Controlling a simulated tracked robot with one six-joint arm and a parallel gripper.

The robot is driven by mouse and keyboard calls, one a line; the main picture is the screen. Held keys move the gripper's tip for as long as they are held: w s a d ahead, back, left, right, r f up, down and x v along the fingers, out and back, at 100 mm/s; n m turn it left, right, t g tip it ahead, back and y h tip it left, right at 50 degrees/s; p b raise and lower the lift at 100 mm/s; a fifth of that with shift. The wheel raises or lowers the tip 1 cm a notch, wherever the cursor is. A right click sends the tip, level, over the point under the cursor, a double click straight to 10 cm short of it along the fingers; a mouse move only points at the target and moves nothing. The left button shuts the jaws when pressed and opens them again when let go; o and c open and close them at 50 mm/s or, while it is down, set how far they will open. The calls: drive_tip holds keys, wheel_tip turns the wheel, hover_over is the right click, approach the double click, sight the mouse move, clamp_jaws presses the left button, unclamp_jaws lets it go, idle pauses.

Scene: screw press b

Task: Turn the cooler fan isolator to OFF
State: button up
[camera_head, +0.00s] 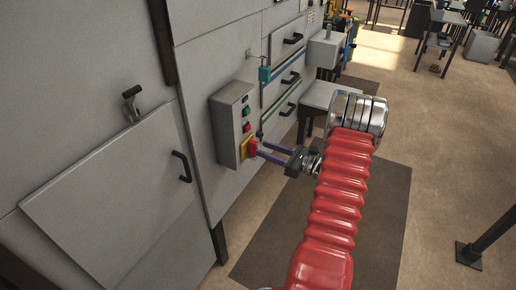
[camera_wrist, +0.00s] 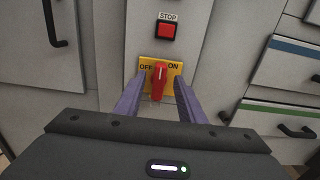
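The isolator is a red rotary handle (camera_wrist: 159,80) on a yellow plate (camera_wrist: 176,68) marked OFF at left and ON at right. In the wrist view the handle stands nearly upright, its white mark at the top between the two words. In the head view the red handle (camera_head: 252,149) sits low on the grey control box (camera_head: 228,125). My gripper (camera_wrist: 157,88) is open, with one purple finger on each side of the handle. A gap shows between each finger and the handle in the wrist view. In the head view the fingertips (camera_head: 258,151) reach close to the handle; contact cannot be told.
A red STOP button (camera_wrist: 166,31) is right above the yellow plate. A green button (camera_head: 246,111) is higher on the box. Drawers with handles (camera_head: 290,78) are to the right, and a grey door with a handle (camera_head: 181,166) is to the left.

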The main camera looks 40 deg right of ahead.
sight(256, 147)
drive_tip(key=shift+x, duration=1.85)
drive_tip(key=shift+c, duration=0.2)
clamp_jaws()
drive_tip(key=shift+a, duration=0.25)
drive_tip(key=shift+d, duration=0.15)
